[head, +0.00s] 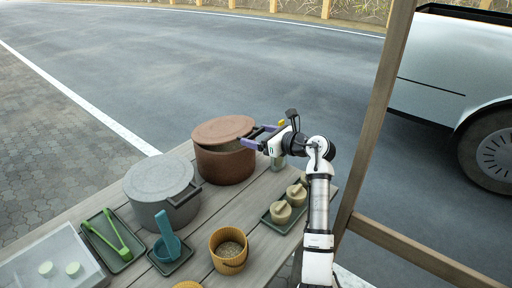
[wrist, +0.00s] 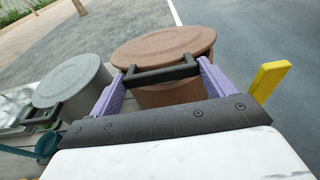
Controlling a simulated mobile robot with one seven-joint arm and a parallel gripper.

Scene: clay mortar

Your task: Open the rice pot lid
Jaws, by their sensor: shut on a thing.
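The brown pot (head: 225,165) stands at the back of the wooden table. Its round brown lid (head: 222,129) sits tilted on top, with a dark gap under its right side in the head view. In the wrist view the lid (wrist: 165,44) lies straight ahead, with a dark bar handle (wrist: 160,74) at its near edge. My gripper (head: 258,139) has purple fingers and is at the pot's right side. In the wrist view my gripper (wrist: 160,82) has one finger at each end of the handle, shut on it. The pot's inside is hidden.
A grey lidded pot (head: 160,184) stands left of the brown pot. In front are a tray with green tongs (head: 112,236), a teal scoop (head: 167,238), a woven cup (head: 229,249) and a tray of small lidded jars (head: 281,212). A wooden post (head: 375,115) rises at right.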

